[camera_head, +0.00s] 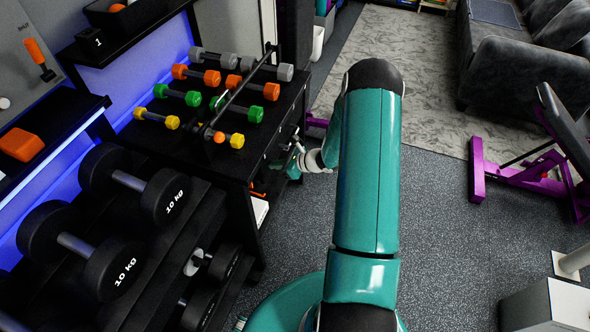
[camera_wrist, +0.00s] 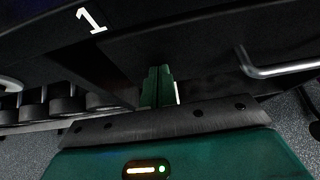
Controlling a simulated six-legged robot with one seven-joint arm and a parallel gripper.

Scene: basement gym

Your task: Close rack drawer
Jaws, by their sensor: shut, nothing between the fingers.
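The black rack (camera_head: 268,146) with colored dumbbells on top stands left of my arm in the head view. In the wrist view a dark drawer panel (camera_wrist: 215,45) with a silver bar handle (camera_wrist: 285,69) fills the upper right. A dark recess lies left of this panel; how far the drawer is out is hard to tell. My gripper (camera_wrist: 158,84) has its green fingers together and empty, at the panel's lower left edge; contact is unclear. In the head view my gripper (camera_head: 294,166) is beside the rack's front, small and partly hidden.
A white number 1 (camera_wrist: 91,20) marks a dark surface at the wrist view's upper left. Large black dumbbells (camera_head: 128,264) sit on the near-left rack. Purple-framed gym equipment (camera_head: 530,170) stands right. Open grey floor (camera_head: 450,240) lies right of my arm.

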